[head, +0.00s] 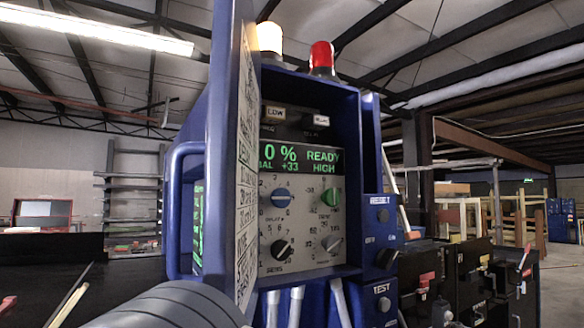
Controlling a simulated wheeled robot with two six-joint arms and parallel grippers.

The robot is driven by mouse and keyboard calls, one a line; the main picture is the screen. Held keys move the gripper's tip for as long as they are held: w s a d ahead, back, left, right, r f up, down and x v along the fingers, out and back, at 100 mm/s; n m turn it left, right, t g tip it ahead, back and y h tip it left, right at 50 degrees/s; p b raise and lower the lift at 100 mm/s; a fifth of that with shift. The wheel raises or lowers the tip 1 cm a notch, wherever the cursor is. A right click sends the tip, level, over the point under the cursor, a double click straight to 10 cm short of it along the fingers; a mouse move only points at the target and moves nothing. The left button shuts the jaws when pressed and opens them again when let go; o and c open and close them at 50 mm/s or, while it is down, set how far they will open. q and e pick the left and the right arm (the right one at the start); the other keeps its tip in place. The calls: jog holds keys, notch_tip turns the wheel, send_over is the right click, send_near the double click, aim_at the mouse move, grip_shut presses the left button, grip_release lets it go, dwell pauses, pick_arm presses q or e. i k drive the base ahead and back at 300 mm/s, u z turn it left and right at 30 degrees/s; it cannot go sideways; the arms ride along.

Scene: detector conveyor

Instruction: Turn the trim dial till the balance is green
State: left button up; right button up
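A blue detector cabinet (374,150) stands in the middle with its door (228,130) swung open on the left. Its display (300,159) shows green text: "0 %", "READY", what looks like "BAL +33", and "HIGH". Below it are a blue dial (283,198), a green dial (331,196), a black dial (281,249) and a dark dial (331,243). Their labels are too small to tell which is the trim dial. The door edge hides the display's left end. Neither gripper is in view.
A blue handle (178,150) sticks out left of the door. A pale lamp (270,37) and a red lamp (322,56) top the cabinet. A RESET button (382,215), a black knob (387,258) and a TEST button (384,304) sit on its right side.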

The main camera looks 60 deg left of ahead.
aim_at(331, 197)
jog(key=k, duration=0.5)
jog(key=z, duration=1.35)
jog(key=i, duration=0.85)
jog(key=u, duration=2.95)
